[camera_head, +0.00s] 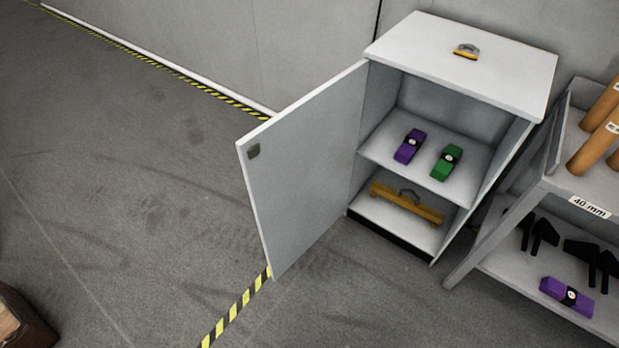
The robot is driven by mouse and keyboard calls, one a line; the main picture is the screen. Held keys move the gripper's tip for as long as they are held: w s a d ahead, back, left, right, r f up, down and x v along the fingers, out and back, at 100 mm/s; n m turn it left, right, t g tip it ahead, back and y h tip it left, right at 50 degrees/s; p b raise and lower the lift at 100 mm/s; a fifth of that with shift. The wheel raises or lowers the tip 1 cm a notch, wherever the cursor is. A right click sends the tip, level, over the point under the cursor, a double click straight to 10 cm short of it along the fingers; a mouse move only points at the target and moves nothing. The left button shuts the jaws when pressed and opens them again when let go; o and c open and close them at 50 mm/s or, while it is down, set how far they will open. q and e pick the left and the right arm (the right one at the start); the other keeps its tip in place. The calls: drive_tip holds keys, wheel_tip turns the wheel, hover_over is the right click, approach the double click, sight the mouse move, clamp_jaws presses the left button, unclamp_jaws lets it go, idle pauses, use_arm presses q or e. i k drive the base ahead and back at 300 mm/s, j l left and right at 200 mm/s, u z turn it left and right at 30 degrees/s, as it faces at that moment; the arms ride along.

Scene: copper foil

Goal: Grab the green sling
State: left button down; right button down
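A green sling (446,162), folded into a bundle with a dark band and a small white label, lies on the upper shelf of the open cabinet (460,58). A similar purple sling (410,146) lies to its left on the same shelf, with a gap between them. Neither of my grippers shows in the head view, so their state cannot be seen.
The cabinet door (305,165) stands open toward the left front. A yellow bar (408,204) lies on the bottom shelf. A rack (490,240) at right holds brown rolls, black parts and another purple sling (567,297). The floor at left is mostly clear.

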sight(450, 157)
drive_tip(key=i+j+z, duration=0.25)
drive_tip(key=j+z, duration=0.2)
drive_tip(key=j, duration=0.25)
drive_tip(key=i+j+z, duration=0.15)
drive_tip(key=j+z, duration=0.3)
drive_tip(key=j, duration=0.35)
drive_tip(key=j+z, duration=0.4)
drive_tip(key=j, duration=0.4)
drive_tip(key=j+z, duration=0.45)
drive_tip(key=j, duration=0.25)
drive_tip(key=j+z, duration=0.4)
drive_tip(key=j, duration=0.35)
drive_tip(key=i+l, duration=0.25)
drive_tip(key=i, duration=0.1)
